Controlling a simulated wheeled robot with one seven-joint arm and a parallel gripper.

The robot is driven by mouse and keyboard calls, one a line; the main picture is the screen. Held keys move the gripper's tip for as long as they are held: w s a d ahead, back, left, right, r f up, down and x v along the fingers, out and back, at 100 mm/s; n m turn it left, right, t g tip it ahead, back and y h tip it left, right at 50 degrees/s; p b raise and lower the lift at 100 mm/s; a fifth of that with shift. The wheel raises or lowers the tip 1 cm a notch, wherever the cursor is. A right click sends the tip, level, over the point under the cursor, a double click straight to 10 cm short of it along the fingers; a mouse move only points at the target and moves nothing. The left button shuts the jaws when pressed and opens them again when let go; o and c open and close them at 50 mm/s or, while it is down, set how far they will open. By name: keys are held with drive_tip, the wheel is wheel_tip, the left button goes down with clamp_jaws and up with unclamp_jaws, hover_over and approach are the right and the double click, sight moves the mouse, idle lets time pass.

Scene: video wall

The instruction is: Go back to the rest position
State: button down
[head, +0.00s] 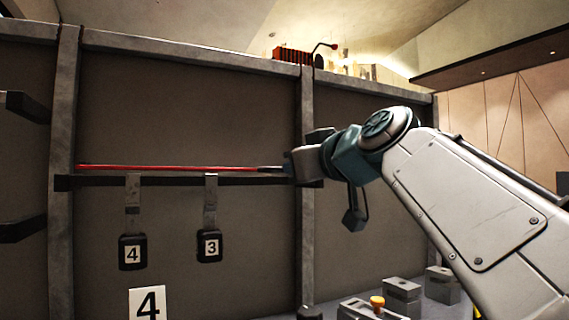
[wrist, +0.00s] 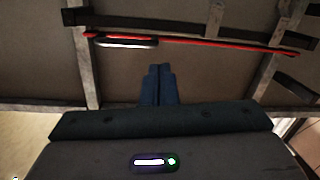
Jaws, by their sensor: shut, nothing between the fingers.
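My gripper (head: 291,164) is at the right end of a long ledge on the wall frame in the head view. In the wrist view my gripper (wrist: 158,70) shows its two dark blue fingers together and empty. A long thin red rod (head: 165,167) with a dark end lies along the ledge (head: 100,183). In the wrist view the red rod (wrist: 225,44) and its dark handle (wrist: 125,43) show beyond the fingertips, with a visible gap in the picture. In the head view the gripper partly hides the rod's right end.
Two dark tags, numbered 4 (head: 132,252) and 3 (head: 209,246), hang below the ledge. A white card with a 4 (head: 147,304) is lower. Grey boxes, one with an orange knob (head: 377,302), stand at lower right. Dark brackets (head: 25,106) jut out at left.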

drive_tip(key=shift+p, duration=0.3)
drive_tip(key=s+d+f+m+g+h+p, duration=0.45)
drive_tip(key=f+g+p, duration=0.35)
drive_tip(key=p, duration=1.4)
drive_tip(key=s+d+f+m+g+h+p, duration=0.1)
drive_tip(key=s+d+f+g+p, duration=0.1)
drive_tip(key=s+p, duration=0.5)
drive_tip(key=s+d+f+m+g+h+p, duration=0.2)
drive_tip(key=s+f+p, duration=0.2)
drive_tip(key=s+p, duration=0.4)
drive_tip(key=shift+d+g, duration=0.3)
drive_tip(key=shift+f, duration=0.1)
